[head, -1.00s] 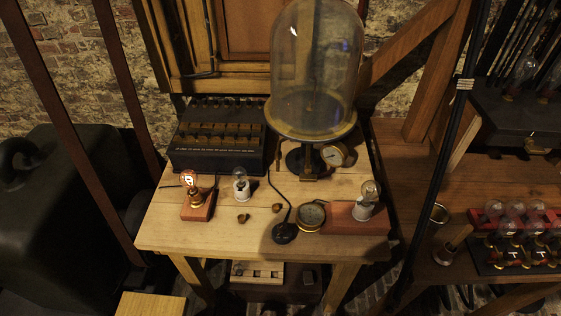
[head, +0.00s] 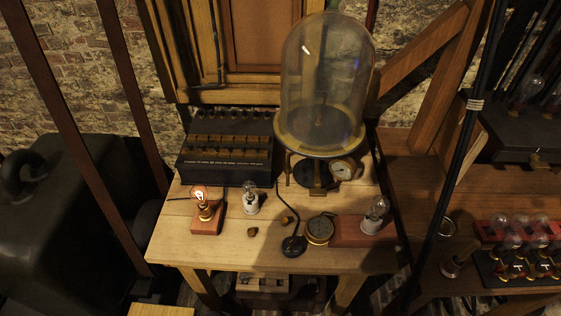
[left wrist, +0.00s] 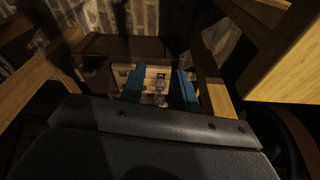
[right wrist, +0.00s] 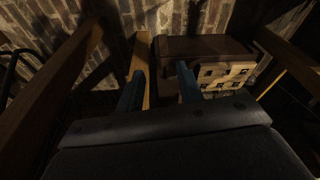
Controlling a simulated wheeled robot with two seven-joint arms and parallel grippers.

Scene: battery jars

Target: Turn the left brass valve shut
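A glass bell jar (head: 325,85) stands on a dark round stand with a brass ring (head: 322,143) at the back of the wooden table in the head view. Small brass fittings (head: 315,190) show at the foot of the stand. They are too small and dark for me to tell which is the left brass valve or how it is turned. My left gripper (left wrist: 160,70) is open and empty in the left wrist view. My right gripper (right wrist: 160,68) is open and empty in the right wrist view. Neither gripper shows in the head view, and both are apart from the stand.
The table (head: 215,255) also holds a black box with brass bars (head: 225,165), a lit bulb on a block (head: 206,212), a small bulb (head: 250,198), a round gauge (head: 320,230) and a bulb (head: 375,215) on a red base. The front table edge is clear.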

